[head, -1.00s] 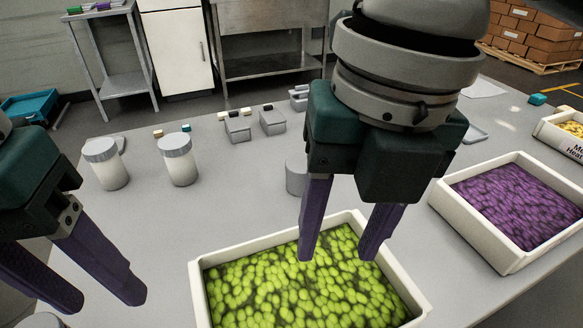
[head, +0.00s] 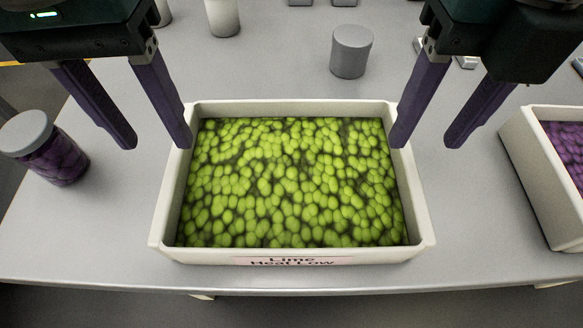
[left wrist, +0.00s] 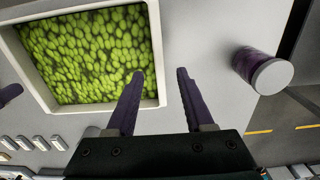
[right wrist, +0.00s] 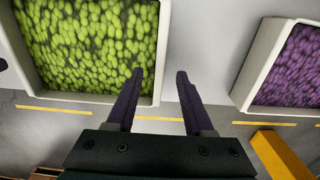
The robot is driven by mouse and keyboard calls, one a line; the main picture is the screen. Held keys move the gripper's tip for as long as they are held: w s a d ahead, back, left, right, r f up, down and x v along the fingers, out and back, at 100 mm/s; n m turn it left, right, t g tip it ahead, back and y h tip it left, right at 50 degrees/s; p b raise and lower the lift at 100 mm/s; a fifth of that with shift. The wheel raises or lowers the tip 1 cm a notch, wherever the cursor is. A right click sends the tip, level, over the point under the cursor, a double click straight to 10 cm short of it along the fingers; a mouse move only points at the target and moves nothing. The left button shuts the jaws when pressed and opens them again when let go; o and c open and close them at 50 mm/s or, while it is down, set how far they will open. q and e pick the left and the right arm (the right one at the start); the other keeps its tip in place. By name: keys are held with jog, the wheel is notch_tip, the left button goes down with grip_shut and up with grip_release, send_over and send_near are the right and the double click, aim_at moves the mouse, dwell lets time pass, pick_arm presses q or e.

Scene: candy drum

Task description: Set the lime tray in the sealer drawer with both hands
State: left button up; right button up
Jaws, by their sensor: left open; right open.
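The lime tray (head: 292,256) is a white box full of green candy on the table, with a label reading "Lime Heat Low" on its front wall. It also shows in the left wrist view (left wrist: 100,118) and the right wrist view (right wrist: 150,101). My left gripper (head: 160,145) is open at the tray's left wall, one finger over the inner side and the other outside it. My right gripper (head: 424,145) is open at the right wall in the same way, one finger inside and one outside. Neither is closed on the wall. No sealer drawer can be made out.
A jar of purple candy with a grey lid (head: 45,150) stands left of the tray. A white tray of purple candy (head: 540,185) stands to the right. A grey cylinder (head: 351,52) stands behind the lime tray. The table's front edge is close to the tray.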

aim_at(172, 162)
pick_arm(q)
notch_tip(172, 162, down, 7)
jog(key=shift+r, duration=0.1)
pick_arm(e)
notch_tip(172, 162, down, 7)
jog(key=shift+r, duration=0.1)
pick_arm(q)
jog(key=shift+c, duration=0.2)
pick_arm(e)
jog(key=shift+c, duration=0.2)
pick_arm(q)
grip_shut()
pick_arm(e)
grip_shut()
dwell(0.5)
